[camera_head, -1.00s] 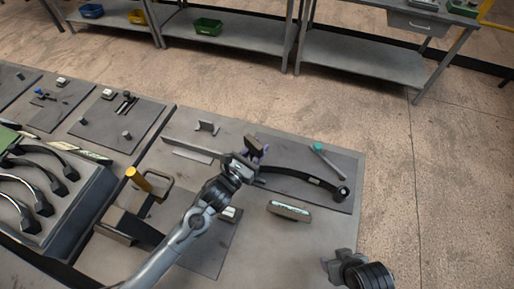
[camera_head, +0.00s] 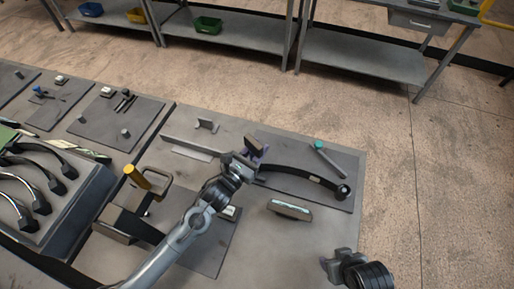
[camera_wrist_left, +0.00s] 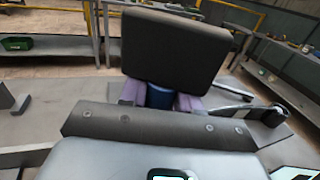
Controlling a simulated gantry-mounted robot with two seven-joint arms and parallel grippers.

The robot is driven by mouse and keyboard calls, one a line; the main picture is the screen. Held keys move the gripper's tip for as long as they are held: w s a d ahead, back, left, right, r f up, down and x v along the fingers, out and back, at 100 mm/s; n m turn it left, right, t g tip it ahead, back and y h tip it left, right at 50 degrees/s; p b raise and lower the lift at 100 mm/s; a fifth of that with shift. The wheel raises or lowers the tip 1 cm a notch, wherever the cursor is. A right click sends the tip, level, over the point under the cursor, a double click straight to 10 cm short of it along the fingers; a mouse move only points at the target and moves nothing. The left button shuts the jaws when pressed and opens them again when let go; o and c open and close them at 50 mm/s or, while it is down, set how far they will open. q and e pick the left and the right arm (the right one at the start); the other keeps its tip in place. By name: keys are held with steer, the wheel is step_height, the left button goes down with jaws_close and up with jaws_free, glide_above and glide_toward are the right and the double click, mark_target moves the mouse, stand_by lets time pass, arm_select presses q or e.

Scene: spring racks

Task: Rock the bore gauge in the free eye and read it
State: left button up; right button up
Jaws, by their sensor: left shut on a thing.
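A dark leaf spring (camera_head: 300,174) lies on a grey mat at the right of the bench. Its right end has a round eye (camera_head: 342,192); its left end is hidden by my left gripper. My left gripper (camera_head: 256,158) is shut on the bore gauge, whose dark boxy head (camera_head: 254,145) sticks up above the fingers. In the left wrist view the head (camera_wrist_left: 172,48) stands over a blue grip (camera_wrist_left: 160,95) between purple fingers. The gauge's lower end is hidden. My right gripper (camera_head: 328,265) hangs at the lower right, apart from everything; its opening is unclear.
A teal-ended rod (camera_head: 328,158) lies behind the spring. A small device with a pale display (camera_head: 290,209) lies in front of it. A yellow-handled clamp-like tool (camera_head: 139,178) stands left of my arm. A rack of curved springs (camera_head: 40,210) is at the far left.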

arm_select(q)
steer(key=shift+w+p, duration=0.1)
steer(key=shift+p, duration=0.2)
arm_select(e)
steer(key=shift+d+r, duration=0.15)
steer(key=shift+r, duration=0.1)
arm_select(q)
steer(key=shift+w+d+g+p, duration=0.1)
steer(key=shift+d+g+p, duration=0.2)
steer(key=shift+p, duration=0.25)
arm_select(e)
steer(key=shift+r, duration=0.6)
arm_select(q)
steer(key=shift+a+f+b, duration=0.1)
steer(key=shift+a+b, duration=0.05)
steer(key=shift+b, duration=0.2)
arm_select(e)
steer(key=shift+f, duration=0.35)
arm_select(q)
steer(key=shift+s+a+b, duration=0.15)
steer(key=shift+s+b, duration=0.05)
steer(key=shift+b, duration=0.25)
arm_select(e)
steer(key=shift+f, duration=0.45)
stand_by(0.4)
arm_select(q)
steer(key=shift+f+b, duration=0.4)
arm_select(e)
steer(key=shift+f, duration=0.4)
stand_by(0.4)
